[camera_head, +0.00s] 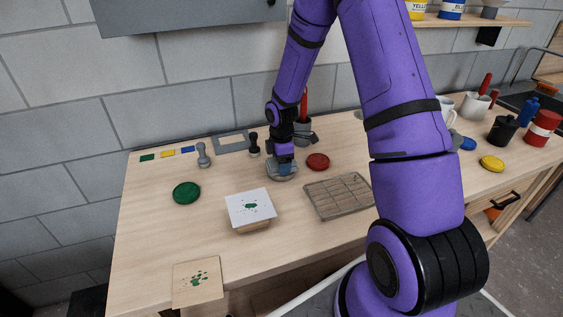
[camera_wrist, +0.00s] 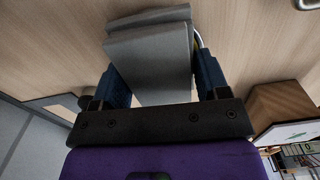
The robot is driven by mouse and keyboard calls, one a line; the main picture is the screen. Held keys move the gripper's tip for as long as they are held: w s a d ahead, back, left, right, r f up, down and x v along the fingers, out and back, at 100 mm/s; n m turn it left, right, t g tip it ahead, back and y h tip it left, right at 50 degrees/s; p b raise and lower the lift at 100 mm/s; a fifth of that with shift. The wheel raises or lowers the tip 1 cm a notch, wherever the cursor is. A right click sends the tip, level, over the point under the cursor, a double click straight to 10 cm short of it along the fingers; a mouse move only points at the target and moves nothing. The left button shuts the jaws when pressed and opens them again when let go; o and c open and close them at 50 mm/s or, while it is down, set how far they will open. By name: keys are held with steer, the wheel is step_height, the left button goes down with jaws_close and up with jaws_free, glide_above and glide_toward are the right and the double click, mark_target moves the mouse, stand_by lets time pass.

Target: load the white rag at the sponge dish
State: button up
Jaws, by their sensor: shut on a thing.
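My gripper (camera_head: 284,163) points down at the back middle of the bench, over the grey sponge dish (camera_head: 281,174). In the wrist view its two blue fingers (camera_wrist: 160,78) are shut on a folded pale grey-white cloth, the white rag (camera_wrist: 150,66), which looks like a layered block. A thin curved shiny rim (camera_wrist: 203,42) shows just behind the rag, likely the dish's edge. In the head view the rag is hard to make out between the fingertips and the dish. I cannot tell whether it touches the dish.
A red pad (camera_head: 318,161) lies close to the right of the dish, and a wire rack (camera_head: 338,195) nearer the front. A white printed sheet (camera_head: 250,207) on a block stands in front. A tool cup (camera_head: 302,130) and black stamp (camera_head: 254,144) stand behind.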

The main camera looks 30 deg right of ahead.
steer(key=shift+r, duration=3.5)
